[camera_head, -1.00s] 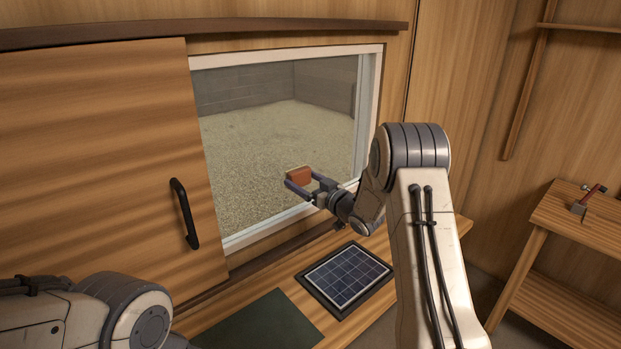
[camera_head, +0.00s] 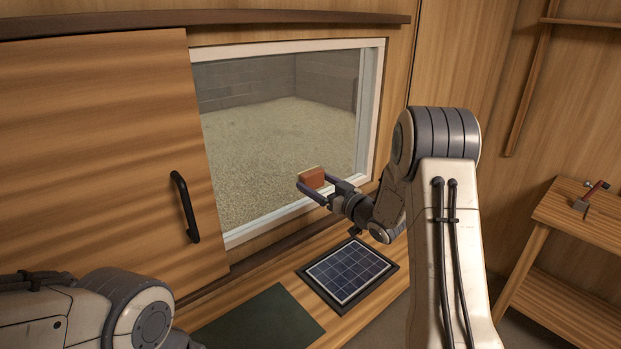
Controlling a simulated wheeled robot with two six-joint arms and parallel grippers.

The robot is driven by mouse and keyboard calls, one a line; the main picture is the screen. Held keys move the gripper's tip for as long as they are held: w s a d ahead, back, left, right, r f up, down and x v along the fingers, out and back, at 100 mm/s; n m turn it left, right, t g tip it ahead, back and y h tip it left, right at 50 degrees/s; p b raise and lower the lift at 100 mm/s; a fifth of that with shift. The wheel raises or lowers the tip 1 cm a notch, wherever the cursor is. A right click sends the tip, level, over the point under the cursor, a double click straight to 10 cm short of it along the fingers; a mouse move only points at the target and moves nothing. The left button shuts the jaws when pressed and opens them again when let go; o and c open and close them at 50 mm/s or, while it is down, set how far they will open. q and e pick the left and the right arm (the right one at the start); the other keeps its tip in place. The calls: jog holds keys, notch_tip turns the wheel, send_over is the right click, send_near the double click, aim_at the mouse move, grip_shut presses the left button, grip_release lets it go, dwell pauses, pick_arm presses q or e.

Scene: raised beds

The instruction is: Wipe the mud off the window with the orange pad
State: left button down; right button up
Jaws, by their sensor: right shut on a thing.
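The window (camera_head: 270,130) has a white frame and clear-looking glass, with gravel and a block wall behind it. I cannot make out any mud on the glass. My right gripper (camera_head: 307,188) is shut on the orange pad (camera_head: 312,177), a small block between its fingers. It is in front of the lower right part of the window. I cannot tell whether the pad touches the glass. My left arm shows at the lower left, but its gripper is out of view.
A wooden sliding panel (camera_head: 95,150) with a black handle (camera_head: 185,207) is left of the window. Below lie a solar panel (camera_head: 349,272) and a dark green mat (camera_head: 262,322) on a wooden bench. A hammer (camera_head: 590,196) lies on a wooden stand (camera_head: 575,218) at the right.

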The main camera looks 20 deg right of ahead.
jog(key=shift+s, duration=0.3)
jog(key=shift+d, duration=0.1)
jog(key=shift+b+v, duration=0.35)
jog(key=shift+v, duration=1.15)
